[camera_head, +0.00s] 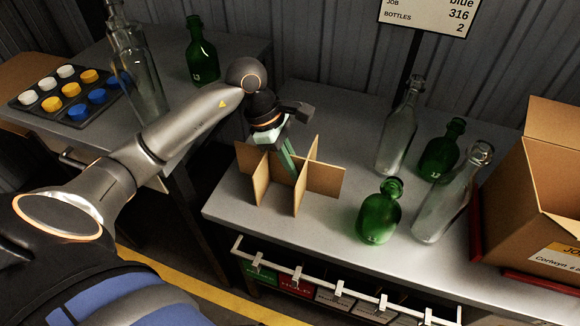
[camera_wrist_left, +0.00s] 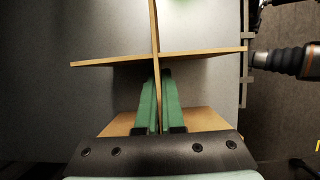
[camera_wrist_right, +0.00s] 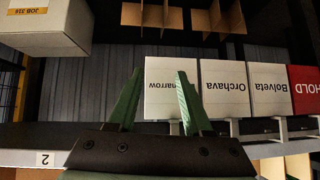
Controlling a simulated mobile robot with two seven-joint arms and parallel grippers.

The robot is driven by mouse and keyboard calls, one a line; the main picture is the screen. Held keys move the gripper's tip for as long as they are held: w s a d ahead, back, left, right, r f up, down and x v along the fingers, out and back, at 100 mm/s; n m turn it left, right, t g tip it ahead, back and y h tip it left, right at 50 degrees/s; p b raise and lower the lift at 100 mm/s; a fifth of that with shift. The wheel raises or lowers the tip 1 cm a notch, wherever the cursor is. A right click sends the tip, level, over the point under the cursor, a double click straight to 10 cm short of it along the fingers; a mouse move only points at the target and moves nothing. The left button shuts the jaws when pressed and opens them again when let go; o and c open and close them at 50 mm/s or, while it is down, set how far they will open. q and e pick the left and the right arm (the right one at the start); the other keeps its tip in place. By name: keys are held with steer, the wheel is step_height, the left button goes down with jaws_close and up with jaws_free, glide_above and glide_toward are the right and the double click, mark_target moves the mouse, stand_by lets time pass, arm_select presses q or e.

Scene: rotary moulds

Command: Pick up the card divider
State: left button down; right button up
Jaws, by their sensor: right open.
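The card divider (camera_head: 262,190) is a set of crossed tan card panels. It stands upright at the left part of the grey bench, and it also shows in the left wrist view (camera_wrist_left: 205,57). My left gripper (camera_head: 288,162) comes down over it from above. In the left wrist view its green fingers (camera_wrist_left: 158,95) lie close on both sides of one panel and appear shut on it. I cannot tell if the divider's base touches the bench. My right gripper (camera_wrist_right: 156,95) is open and empty, facing a row of labelled bins; the head view does not show it.
Two clear bottles (camera_head: 400,125) (camera_head: 450,195) and two green bottles (camera_head: 379,212) (camera_head: 441,150) stand right of the divider. An open carton (camera_head: 520,200) is at the far right. Labelled bins (camera_wrist_right: 225,88) hang below the bench front. A tray of caps (camera_head: 25,105) sits on the left table.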

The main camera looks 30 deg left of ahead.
mark_target(293, 156)
arm_select(q)
steer(key=shift+r, duration=0.5)
step_height(293, 156, up, 3)
steer(key=shift+f+p, duration=0.2)
steer(key=shift+p, duration=0.1)
steer(key=s+r, duration=0.1)
steer(key=s+d+r, duration=0.1)
steer(key=r, duration=0.1)
steer(key=s+d+r, duration=0.1)
steer(key=shift+s+r+p, duration=0.3)
steer(key=shift+r+p, duration=0.05)
steer(key=shift+p, duration=0.05)
steer(key=s+d+r, duration=0.4)
steer(key=s+d, duration=0.1)
steer(key=s, duration=0.3)
steer(key=shift+s+r+p, duration=0.3)
steer(key=shift+r+p, duration=0.05)
steer(key=shift+p, duration=0.05)
